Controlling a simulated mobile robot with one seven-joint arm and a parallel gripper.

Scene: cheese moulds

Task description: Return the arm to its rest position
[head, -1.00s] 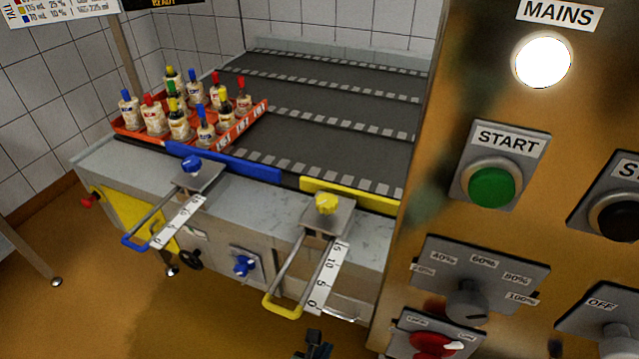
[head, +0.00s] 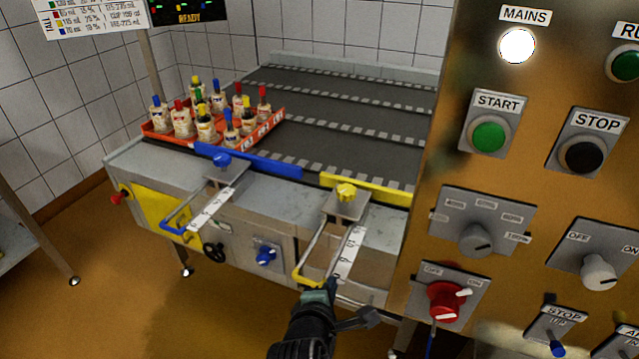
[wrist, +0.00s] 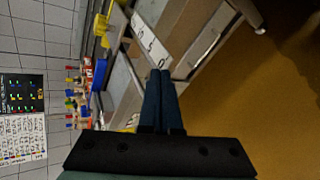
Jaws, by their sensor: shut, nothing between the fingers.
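My gripper (head: 330,286) is at the lower middle of the head view, in front of the machine's front side and by the lower end of the yellow guide handle (head: 308,281). In the wrist view my gripper (wrist: 160,74) has its two dark fingers together, with nothing between them. The wrist view is turned on its side. Whether the fingers touch the yellow handle or its white scale I cannot tell.
A conveyor (head: 345,103) carries a red tray (head: 268,127) of several bottles with coloured caps. A blue guide (head: 250,161) and a yellow guide (head: 372,189) line its front. A control panel (head: 540,190) stands close on the right. Open floor (head: 110,270) lies at the lower left.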

